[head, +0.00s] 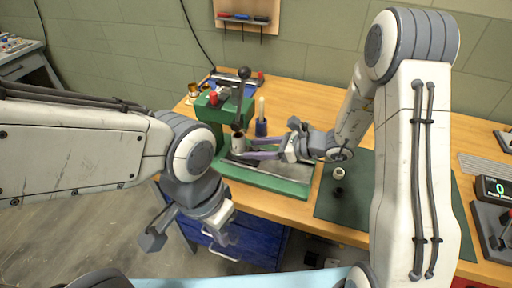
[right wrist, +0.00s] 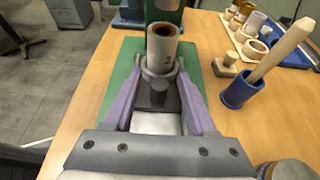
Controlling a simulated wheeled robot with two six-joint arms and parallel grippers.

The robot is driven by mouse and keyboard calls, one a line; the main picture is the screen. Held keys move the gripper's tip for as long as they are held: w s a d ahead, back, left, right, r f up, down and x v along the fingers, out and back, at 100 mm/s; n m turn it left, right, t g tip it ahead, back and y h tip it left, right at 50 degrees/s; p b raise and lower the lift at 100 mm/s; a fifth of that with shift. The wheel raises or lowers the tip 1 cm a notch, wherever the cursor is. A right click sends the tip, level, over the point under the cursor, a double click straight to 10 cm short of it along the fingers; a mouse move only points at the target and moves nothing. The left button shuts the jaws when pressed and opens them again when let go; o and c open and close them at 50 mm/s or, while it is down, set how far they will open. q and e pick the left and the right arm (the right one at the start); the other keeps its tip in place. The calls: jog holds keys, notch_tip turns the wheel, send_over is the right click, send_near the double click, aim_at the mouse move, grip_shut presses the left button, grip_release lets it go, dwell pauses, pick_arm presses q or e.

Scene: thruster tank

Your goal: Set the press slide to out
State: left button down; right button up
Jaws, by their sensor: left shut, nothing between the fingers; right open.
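The green press (head: 208,108) stands on the wooden table, with a dark lever (head: 241,95) and a long green base (head: 285,186). A pale cylinder (head: 238,141) stands upright near the press column; in the right wrist view the pale cylinder (right wrist: 162,50) sits in a ring-like holder on the slide. A dark knob (right wrist: 158,92) stands in front of it on the slide's grey plate (right wrist: 170,123). My right gripper (head: 240,149) is open, its purple fingers on either side of the knob; contact is unclear. My left gripper (head: 222,236) is shut and empty, low in front of the table.
A blue drawer cabinet (head: 250,240) is under the table.

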jog(key=shift+a, duration=0.1)
grip_shut()
jog(key=shift+w, duration=0.1)
dwell(1.3)
